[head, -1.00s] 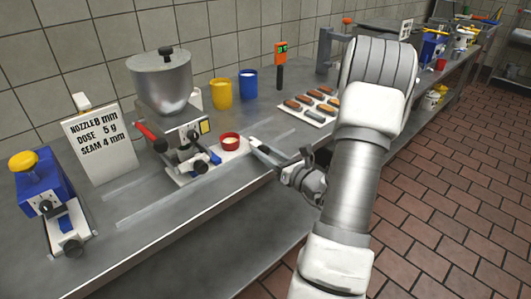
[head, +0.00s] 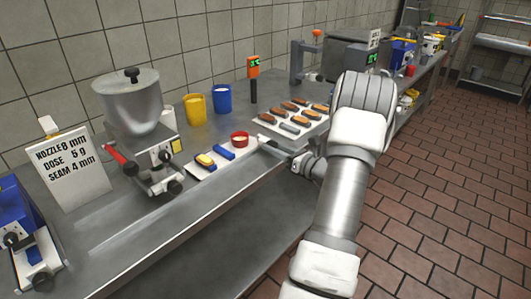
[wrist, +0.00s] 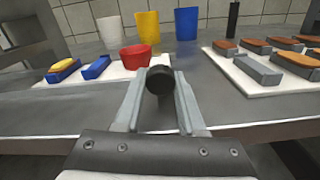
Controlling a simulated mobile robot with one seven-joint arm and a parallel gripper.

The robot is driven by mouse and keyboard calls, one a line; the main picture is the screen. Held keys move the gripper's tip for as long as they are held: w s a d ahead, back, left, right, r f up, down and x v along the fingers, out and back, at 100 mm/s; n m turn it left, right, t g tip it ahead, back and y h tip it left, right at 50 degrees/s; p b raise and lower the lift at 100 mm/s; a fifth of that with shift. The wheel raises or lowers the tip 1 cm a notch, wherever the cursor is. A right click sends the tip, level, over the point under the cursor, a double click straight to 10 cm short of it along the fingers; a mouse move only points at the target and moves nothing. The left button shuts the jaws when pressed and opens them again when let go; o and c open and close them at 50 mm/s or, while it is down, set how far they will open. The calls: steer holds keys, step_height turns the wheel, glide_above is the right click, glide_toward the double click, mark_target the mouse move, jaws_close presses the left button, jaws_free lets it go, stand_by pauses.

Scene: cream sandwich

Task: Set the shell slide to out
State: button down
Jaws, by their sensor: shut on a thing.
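The white shell slide (head: 200,173) extends to the right from the hopper machine (head: 130,105), near the counter's front edge. It bears a blue shell with a yellow filling (head: 204,160), an empty-looking blue shell (head: 224,153) and a red cup (head: 240,138). The slide (wrist: 105,78) also shows left of my fingers in the wrist view. My gripper (head: 266,144) is at the slide's right end. In the wrist view my gripper (wrist: 158,92) is shut on a round black knob (wrist: 160,79). The knob's join to the slide is hidden.
A yellow cup (head: 195,109), a blue cup (head: 222,99) and an orange meter (head: 253,67) stand behind. A text sign (head: 70,165) and a blue device (head: 25,220) are at left.

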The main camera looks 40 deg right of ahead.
steer(key=shift+d, duration=0.75)
steer(key=c, duration=0.5)
jaws_free()
steer(key=shift+d, duration=0.1)
steer(key=s+d+p, duration=0.1)
steer(key=s, duration=1.6)
steer(key=shift+s+p, duration=0.2)
steer(key=shift+p, duration=0.2)
steer(key=shift+d, duration=0.1)
